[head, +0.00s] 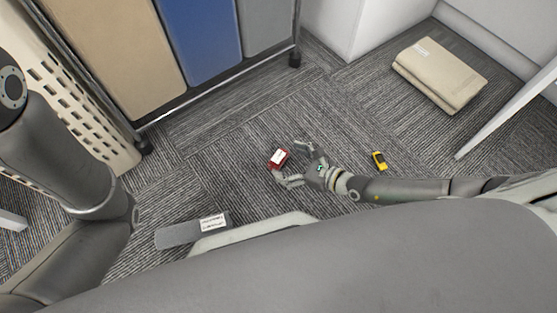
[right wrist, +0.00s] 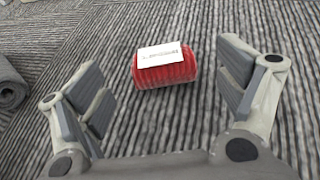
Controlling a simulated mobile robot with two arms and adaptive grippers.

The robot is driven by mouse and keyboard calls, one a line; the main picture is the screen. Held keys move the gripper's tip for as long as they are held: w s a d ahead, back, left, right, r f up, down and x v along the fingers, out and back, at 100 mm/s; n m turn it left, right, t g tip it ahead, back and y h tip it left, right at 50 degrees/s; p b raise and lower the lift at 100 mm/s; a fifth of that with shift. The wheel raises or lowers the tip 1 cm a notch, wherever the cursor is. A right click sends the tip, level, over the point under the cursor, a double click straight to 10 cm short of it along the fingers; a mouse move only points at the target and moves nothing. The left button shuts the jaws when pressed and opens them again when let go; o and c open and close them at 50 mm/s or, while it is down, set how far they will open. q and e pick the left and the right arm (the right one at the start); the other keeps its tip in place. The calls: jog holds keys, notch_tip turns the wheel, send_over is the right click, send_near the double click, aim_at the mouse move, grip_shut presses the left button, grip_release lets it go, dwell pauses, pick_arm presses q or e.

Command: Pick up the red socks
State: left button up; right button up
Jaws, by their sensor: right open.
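The red socks (head: 279,158) are a small red bundle with a white label, lying on the grey carpet near the middle of the head view. In the right wrist view the red socks (right wrist: 166,72) lie ahead, between the lines of the two fingers. My right gripper (head: 292,164) is open beside the socks, its fingers on either side of them. In the right wrist view my right gripper (right wrist: 165,95) holds nothing. My left arm shows at the left of the head view, but its gripper is not visible.
A hamper with beige, blue and grey bags (head: 200,40) stands at the back. A white slotted basket (head: 75,110) is at left. A yellow and black item (head: 379,161), folded beige cloth (head: 438,74) and a labelled grey roll (head: 178,234) lie on the carpet.

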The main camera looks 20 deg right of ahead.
aim_at(281, 158)
jog(key=b+x, duration=0.1)
jog(key=x, duration=0.3)
jog(key=shift+b, duration=0.3)
jog(key=shift+w, duration=0.2)
jog(key=shift+c, duration=0.3)
jog(key=c, duration=1)
jog(key=shift+r, duration=0.1)
jog(key=shift+c, duration=0.2)
